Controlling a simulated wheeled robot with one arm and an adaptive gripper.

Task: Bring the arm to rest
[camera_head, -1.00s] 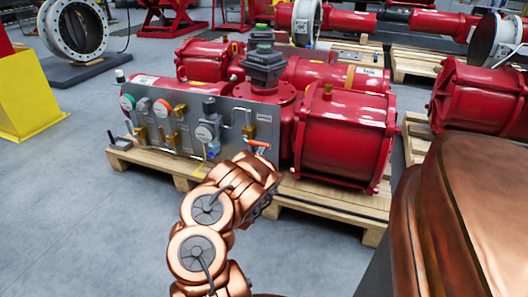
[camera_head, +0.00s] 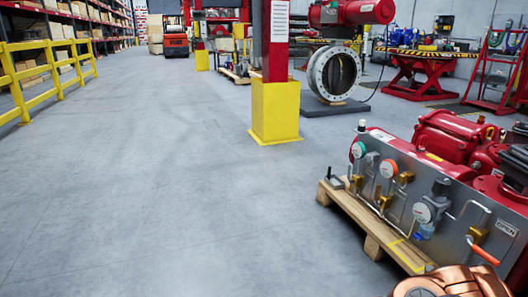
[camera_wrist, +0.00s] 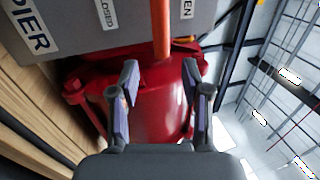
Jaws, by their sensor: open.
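In the wrist view my gripper (camera_wrist: 160,80) is open, with its two grey fingers apart and nothing held between them. An orange lever handle (camera_wrist: 160,28) comes down from the top of that view, just beyond the fingertips; I cannot tell whether they touch it. The grey panel (camera_wrist: 75,22) behind it carries labels, one reading CLOSED. In the head view the orange handle (camera_head: 483,250) is at the lower right, on the panel (camera_head: 435,215) with gauges. Only a copper part of my arm (camera_head: 460,283) shows at the bottom right; my gripper is out of that view.
The red valve actuator (camera_head: 445,140) sits on a wooden pallet (camera_head: 365,222) at the right. A yellow-based column (camera_head: 274,110) and a metal ring flange (camera_head: 333,75) stand behind. Yellow railings (camera_head: 45,72) line the left. The grey floor (camera_head: 150,200) at centre and left is clear.

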